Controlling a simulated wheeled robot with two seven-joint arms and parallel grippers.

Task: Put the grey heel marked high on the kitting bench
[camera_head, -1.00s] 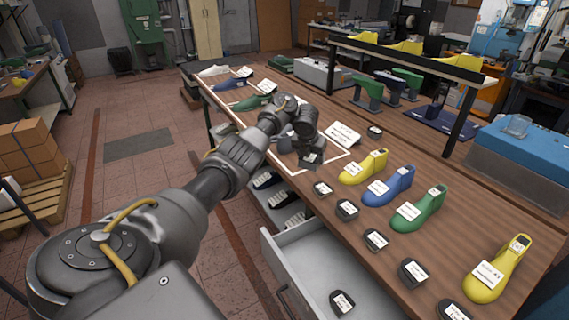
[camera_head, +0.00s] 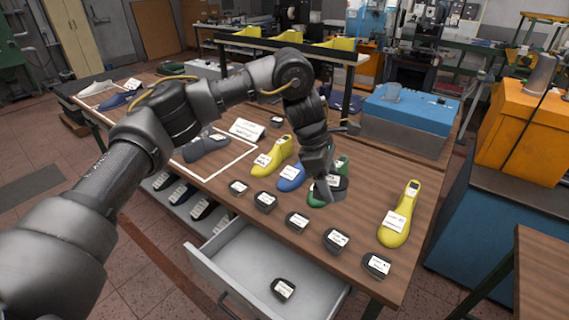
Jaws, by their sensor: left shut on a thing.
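My left gripper (camera_head: 325,185) is shut on a dark grey heel (camera_head: 338,188) with a white label, too small to read. It holds the heel over the long wooden bench (camera_head: 222,176), in front of the green last (camera_head: 343,164), which it partly hides. A white outline on the bench surrounds a grey last (camera_head: 205,147), with a white sign (camera_head: 247,129) at its corner. Several dark labelled heels stand in a row along the front edge, among them one heel (camera_head: 297,222) near the middle. I cannot tell which surface is the kitting bench. My right gripper is not in view.
A yellow last (camera_head: 272,158), a blue last (camera_head: 292,177) and another yellow last (camera_head: 398,218) stand on the bench. An open drawer (camera_head: 243,262) below holds one dark heel (camera_head: 283,289). A blue case (camera_head: 408,108) and a raised shelf (camera_head: 280,46) stand behind.

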